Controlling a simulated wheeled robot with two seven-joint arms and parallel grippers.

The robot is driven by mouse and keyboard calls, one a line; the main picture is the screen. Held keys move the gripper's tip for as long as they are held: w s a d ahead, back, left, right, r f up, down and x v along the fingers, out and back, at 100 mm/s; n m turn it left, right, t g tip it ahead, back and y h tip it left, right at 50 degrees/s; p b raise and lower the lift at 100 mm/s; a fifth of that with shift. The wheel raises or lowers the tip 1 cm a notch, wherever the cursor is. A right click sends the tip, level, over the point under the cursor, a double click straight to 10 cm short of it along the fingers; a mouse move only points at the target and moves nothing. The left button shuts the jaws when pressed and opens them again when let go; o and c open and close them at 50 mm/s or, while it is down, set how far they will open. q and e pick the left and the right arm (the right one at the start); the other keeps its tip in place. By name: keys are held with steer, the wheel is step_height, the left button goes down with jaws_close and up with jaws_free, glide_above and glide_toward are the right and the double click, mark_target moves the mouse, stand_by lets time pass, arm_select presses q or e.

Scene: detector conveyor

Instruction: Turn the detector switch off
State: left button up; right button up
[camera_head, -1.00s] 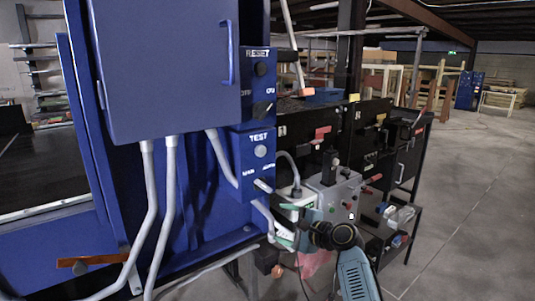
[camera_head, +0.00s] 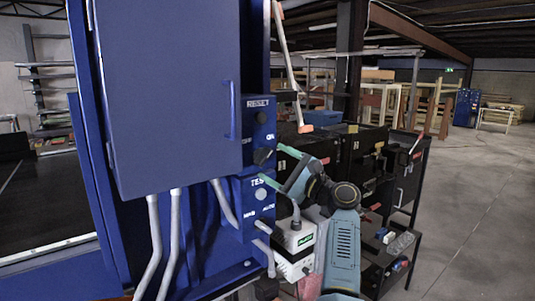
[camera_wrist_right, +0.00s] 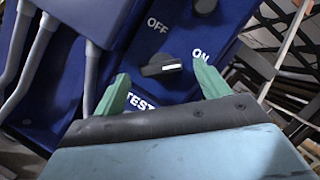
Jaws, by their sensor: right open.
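The detector switch is a black rotary knob (camera_head: 262,156) on the blue control box below the RESET label. In the right wrist view the knob (camera_wrist_right: 160,65) sits between the words OFF and ON, its white mark pointing right, to the ON side. My right gripper (camera_head: 271,163) is open, its green fingertips close to the switch. In the right wrist view the gripper (camera_wrist_right: 161,69) has one finger on each side of the knob, seemingly short of it; contact cannot be told. My left gripper is not in view.
A lower TEST box (camera_head: 257,203) with another knob sits just below. A large blue cabinet (camera_head: 165,90) with a handle stands left, grey conduits beneath. Open floor (camera_head: 465,200) lies right.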

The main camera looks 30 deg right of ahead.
mark_target(266, 158)
steer(key=shift+p+x, duration=0.3)
steer(key=shift+x, duration=1.35)
steer(key=c, duration=1)
